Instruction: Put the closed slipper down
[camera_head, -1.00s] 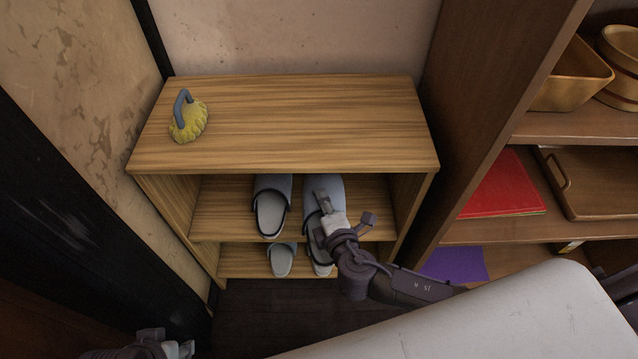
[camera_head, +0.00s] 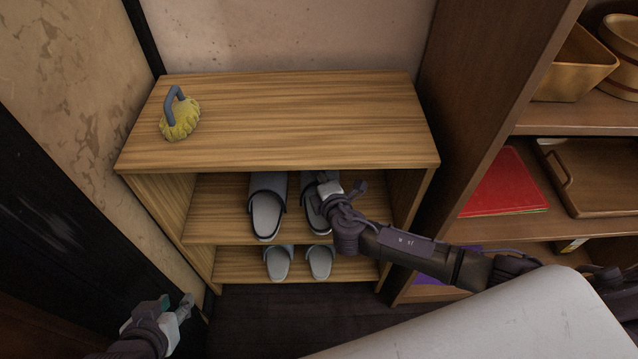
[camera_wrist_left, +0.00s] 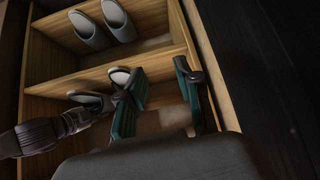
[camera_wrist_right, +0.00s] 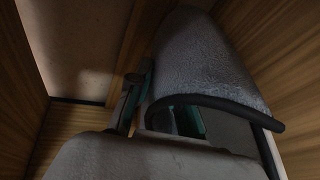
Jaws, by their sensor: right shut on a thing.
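A grey slipper with a rounded closed upper (camera_head: 312,212) is at the right of the middle shelf, beside a matching slipper (camera_head: 267,208). My right gripper (camera_head: 327,186) is shut on the right one at its side. In the right wrist view, its upper (camera_wrist_right: 205,70) fills much of the picture, with the fingers (camera_wrist_right: 158,105) at its edge. I cannot tell whether its sole fully touches the shelf. My left gripper (camera_head: 180,308) is empty at the lower left, in front of the rack; its fingers (camera_wrist_left: 160,98) stand apart in the left wrist view.
Two more slippers (camera_head: 278,263) (camera_head: 320,262) sit on the bottom shelf. The rack's right side wall and a brown bookcase (camera_head: 475,110) stand close to my right arm.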

